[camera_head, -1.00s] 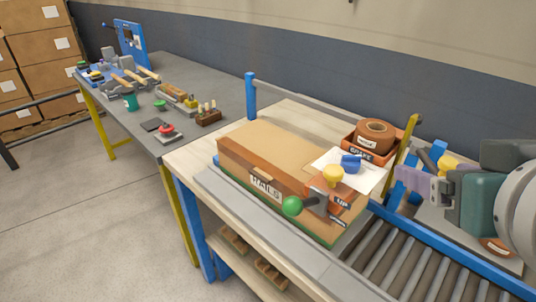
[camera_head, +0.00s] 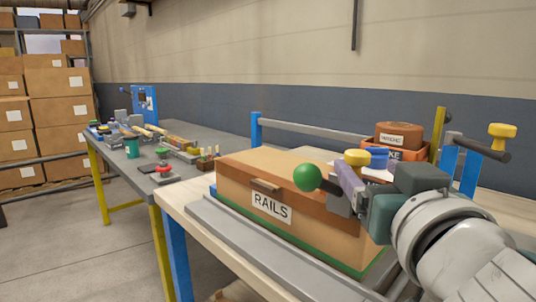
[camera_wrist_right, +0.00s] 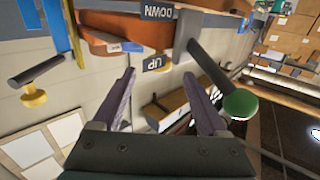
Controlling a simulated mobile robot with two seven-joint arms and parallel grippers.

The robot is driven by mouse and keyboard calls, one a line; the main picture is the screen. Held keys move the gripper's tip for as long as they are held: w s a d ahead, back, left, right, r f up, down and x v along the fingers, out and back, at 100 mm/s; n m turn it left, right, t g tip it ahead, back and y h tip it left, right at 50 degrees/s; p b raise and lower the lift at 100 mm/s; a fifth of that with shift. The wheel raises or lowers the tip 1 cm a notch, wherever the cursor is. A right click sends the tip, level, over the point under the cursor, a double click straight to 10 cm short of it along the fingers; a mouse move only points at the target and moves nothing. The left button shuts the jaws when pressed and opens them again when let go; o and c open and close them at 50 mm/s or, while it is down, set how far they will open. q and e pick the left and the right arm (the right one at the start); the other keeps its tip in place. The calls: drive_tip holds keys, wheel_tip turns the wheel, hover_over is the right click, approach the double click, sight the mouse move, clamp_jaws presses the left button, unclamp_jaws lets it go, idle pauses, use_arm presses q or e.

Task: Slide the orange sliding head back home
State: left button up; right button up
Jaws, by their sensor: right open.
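I cannot make out the orange sliding head for certain in the head view; my right gripper (camera_head: 346,190) covers the right end of the carton, where orange parts showed earlier. In the right wrist view, an orange-brown body (camera_wrist_right: 135,28) lies beyond the fingers, near the DOWN label (camera_wrist_right: 158,11) and UP label (camera_wrist_right: 156,63). I cannot tell whether it is the head. A green ball knob (camera_head: 307,177) on a dark bar is close to my right gripper; the knob also shows in the wrist view (camera_wrist_right: 242,104), outside the fingers. The right gripper is open, with nothing visible between its fingers.
The RAILS carton (camera_head: 240,177) stands on the bench. An orange tray (camera_head: 413,153) with a brown roll (camera_head: 400,132) is behind. Yellow knobs show behind the gripper (camera_head: 357,157) and at right (camera_head: 503,130). A grey table (camera_head: 189,132) with small tools is at left.

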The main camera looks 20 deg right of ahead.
sight(362, 160)
drive_tip(key=x, duration=0.6)
drive_tip(key=shift+w+d, duration=0.1)
drive_tip(key=shift+w, duration=0.05)
drive_tip(key=shift+c, duration=0.4)
clamp_jaws()
idle(0.8)
